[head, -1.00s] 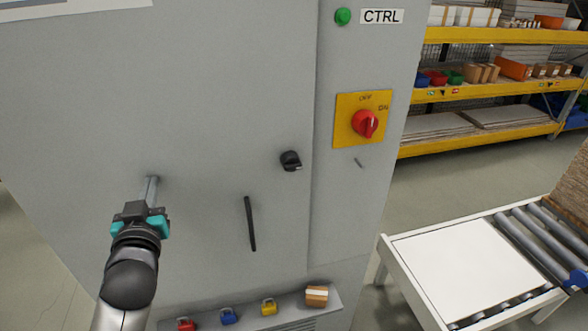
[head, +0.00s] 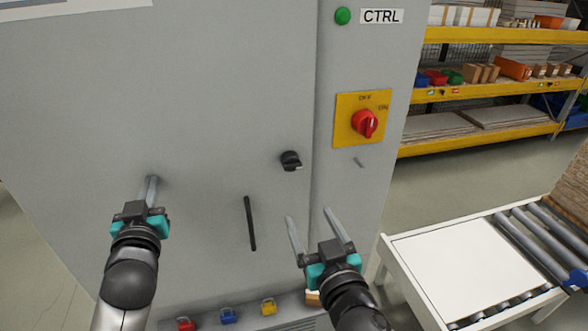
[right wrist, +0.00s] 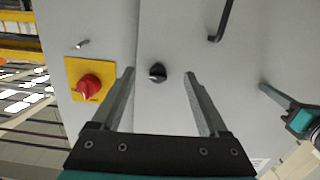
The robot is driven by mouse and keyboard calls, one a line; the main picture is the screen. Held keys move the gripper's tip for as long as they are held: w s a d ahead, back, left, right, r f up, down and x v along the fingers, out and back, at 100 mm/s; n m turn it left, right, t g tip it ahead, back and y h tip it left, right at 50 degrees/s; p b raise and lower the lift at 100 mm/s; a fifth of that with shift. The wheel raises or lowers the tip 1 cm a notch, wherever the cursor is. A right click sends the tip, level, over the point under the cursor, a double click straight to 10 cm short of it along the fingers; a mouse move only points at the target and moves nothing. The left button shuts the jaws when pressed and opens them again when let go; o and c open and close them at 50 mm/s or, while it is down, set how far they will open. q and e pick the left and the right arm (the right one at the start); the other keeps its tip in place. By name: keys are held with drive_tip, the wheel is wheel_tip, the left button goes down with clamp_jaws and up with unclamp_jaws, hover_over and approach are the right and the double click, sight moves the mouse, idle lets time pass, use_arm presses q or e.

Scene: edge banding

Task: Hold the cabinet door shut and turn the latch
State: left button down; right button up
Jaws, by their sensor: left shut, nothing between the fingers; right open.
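The grey cabinet door (head: 215,100) looks closed, its right edge meeting the side panel. The black latch knob (head: 291,161) sits near that edge; in the right wrist view the latch (right wrist: 157,72) lies ahead, between the two fingers. My left gripper (head: 152,188) is shut and empty, its fingertips against or very close to the door's left part. My right gripper (head: 313,215) is open and empty, below the latch and apart from it. In the right wrist view my right gripper (right wrist: 160,82) points at the door, and my left gripper (right wrist: 268,88) shows at the right.
A black door handle (head: 250,224) stands between my grippers. A red rotary switch (head: 365,123) on a yellow plate is right of the latch. Padlocks (head: 228,316) sit on a ledge below. A roller conveyor (head: 470,270) stands at lower right.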

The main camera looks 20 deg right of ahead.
sight(293, 169)
drive_tip(key=shift+t, duration=0.5)
drive_tip(key=w+r, duration=0.1)
drive_tip(key=w, duration=0.2)
drive_tip(key=w+r, duration=0.1)
drive_tip(key=w, duration=0.3)
drive_tip(key=w+r, duration=0.2)
drive_tip(key=w, duration=0.2)
drive_tip(key=shift+w+a, duration=0.15)
drive_tip(key=shift+w, duration=0.05)
clamp_jaws()
idle(0.3)
